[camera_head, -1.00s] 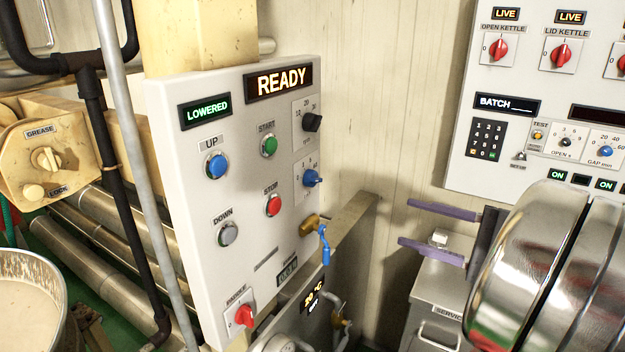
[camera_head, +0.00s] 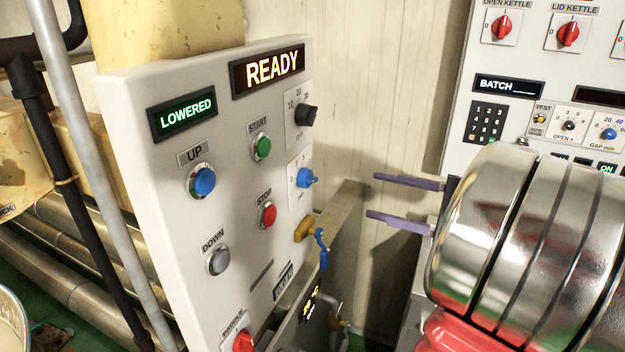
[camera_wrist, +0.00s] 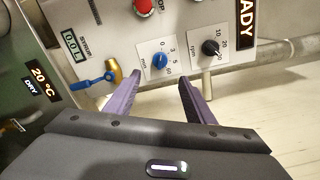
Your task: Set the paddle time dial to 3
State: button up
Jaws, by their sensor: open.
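The blue dial (camera_head: 307,178) is on the right side of the white control panel, below the black rpm dial (camera_head: 306,115). In the wrist view the blue dial (camera_wrist: 160,59) has a scale marked 0, 3, 5 and 60, with "min" beside it. Its exact setting is too small to read. My gripper (camera_head: 370,196) is open and empty, its purple fingers pointing left toward the panel, to the right of the blue dial and apart from it. In the wrist view my gripper (camera_wrist: 160,76) has its fingertips on either side of the blue dial's line, short of it.
The panel also holds a green START button (camera_head: 262,146), a red STOP button (camera_head: 267,215) and a blue UP button (camera_head: 202,181). A brass tap with a blue lever (camera_head: 322,245) sticks out just below the blue dial. A second panel (camera_head: 455,140) stands at the right.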

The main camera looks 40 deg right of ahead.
aim_at(314, 182)
jog(key=shift+w, duration=0.15)
jog(key=shift+x, duration=6.75)
jog(key=shift+a, duration=0.15)
jog(key=shift+c, duration=0.2)
jog(key=c, duration=0.9)
jog(key=shift+a, duration=0.15)
jog(key=shift+c, duration=0.4)
jog(key=shift+f, duration=0.1)
